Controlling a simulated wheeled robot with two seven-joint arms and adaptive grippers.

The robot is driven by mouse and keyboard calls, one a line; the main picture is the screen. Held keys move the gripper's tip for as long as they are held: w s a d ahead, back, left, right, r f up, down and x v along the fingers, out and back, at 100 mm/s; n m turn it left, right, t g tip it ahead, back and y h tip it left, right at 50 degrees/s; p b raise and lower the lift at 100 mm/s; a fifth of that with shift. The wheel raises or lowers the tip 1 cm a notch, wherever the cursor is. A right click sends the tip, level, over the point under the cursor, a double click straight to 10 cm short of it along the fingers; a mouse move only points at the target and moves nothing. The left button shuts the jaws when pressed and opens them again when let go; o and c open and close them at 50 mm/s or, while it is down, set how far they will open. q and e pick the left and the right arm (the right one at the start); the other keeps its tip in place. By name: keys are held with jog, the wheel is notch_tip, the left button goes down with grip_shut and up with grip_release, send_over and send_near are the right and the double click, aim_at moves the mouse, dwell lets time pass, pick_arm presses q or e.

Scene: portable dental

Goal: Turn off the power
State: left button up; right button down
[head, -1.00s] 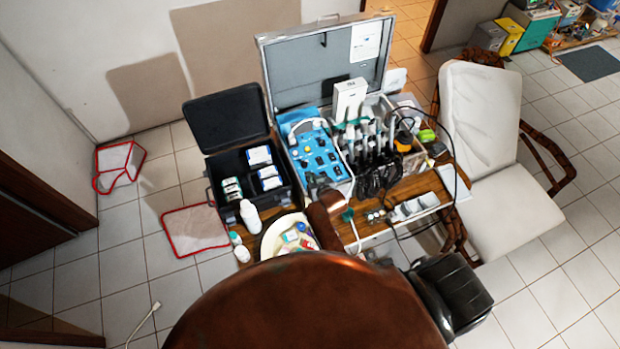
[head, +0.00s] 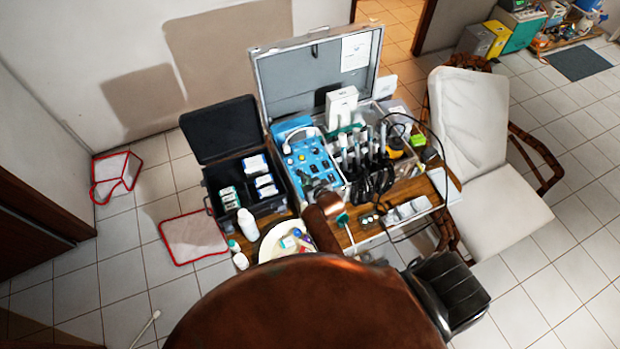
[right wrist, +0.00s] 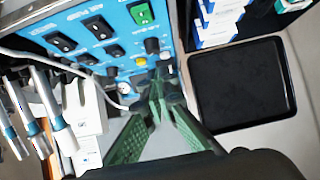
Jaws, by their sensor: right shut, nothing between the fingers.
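The blue control panel (head: 307,158) sits in the open case on the wooden table; it fills the upper middle of the right wrist view (right wrist: 72,22). It carries a green rocker switch (right wrist: 142,13), black rocker switches (right wrist: 98,27), dark knobs, a yellow button (right wrist: 141,61) and a round gauge (right wrist: 124,88). My right gripper (right wrist: 160,84) is shut and empty, its green fingers together at the panel's lower edge, below the green switch. Contact with the panel cannot be told. In the head view the right gripper (head: 317,186) is small and dark over the panel's near end. My left gripper is not in view.
A black box (head: 240,170) with small cartons stands left of the case. A white bottle (head: 247,224) and a round tray (head: 270,243) are in front. A white chair (head: 480,150) is at right.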

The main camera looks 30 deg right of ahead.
jog(key=w+r+v, duration=0.1)
jog(key=v, duration=0.6)
jog(key=shift+s+r+b, duration=0.2)
jog(key=shift+r+b, duration=0.05)
jog(key=shift+b, duration=0.1)
